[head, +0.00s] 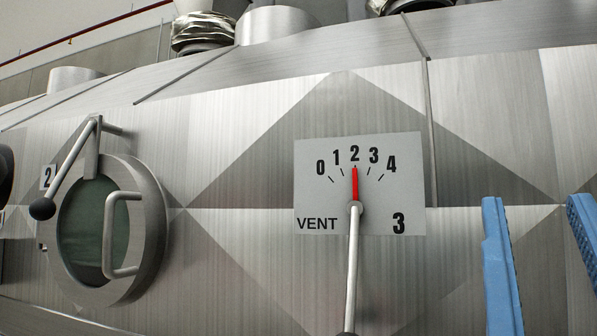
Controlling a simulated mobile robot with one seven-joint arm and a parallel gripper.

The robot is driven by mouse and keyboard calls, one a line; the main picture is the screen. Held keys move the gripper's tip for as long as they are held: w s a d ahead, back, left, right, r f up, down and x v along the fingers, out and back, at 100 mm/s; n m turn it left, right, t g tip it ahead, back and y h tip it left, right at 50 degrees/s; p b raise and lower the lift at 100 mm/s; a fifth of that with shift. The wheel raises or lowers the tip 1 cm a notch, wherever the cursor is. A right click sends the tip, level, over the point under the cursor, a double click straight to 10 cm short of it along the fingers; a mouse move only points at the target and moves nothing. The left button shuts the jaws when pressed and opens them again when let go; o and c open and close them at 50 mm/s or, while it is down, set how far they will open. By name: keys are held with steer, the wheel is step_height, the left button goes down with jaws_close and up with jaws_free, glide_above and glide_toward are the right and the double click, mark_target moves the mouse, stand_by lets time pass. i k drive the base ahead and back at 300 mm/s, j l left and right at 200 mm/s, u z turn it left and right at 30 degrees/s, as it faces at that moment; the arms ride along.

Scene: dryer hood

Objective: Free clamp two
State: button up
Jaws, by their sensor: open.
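Clamp two (68,168) is a grey lever on a bracket at the top of a round hatch in the head view. Its arm slants down and left from the pivot to a black ball knob, across the hatch's upper left rim. A plate with a "2" (48,177) is partly hidden behind the arm. The round hatch (150,215) has a dark green window and a grey D-shaped handle (108,235). My gripper (534,205) shows as two blue fingers at the right, apart and empty, well to the right of the clamp.
A vent dial plate (318,185) marked 3 sits mid-panel, its red pointer near 2 and a grey lever hanging down, between my gripper and the hatch. A dark rounded thing (5,175) is cut off at the left edge. Pipe stubs stand on top of the hood.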

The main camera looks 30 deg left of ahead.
mark_target(43, 208)
steer(key=u, duration=1.6)
steer(key=i+l, duration=0.1)
steer(key=i, duration=0.5)
steer(key=i+j, duration=0.15)
steer(key=j+z, duration=0.05)
steer(key=j, duration=0.05)
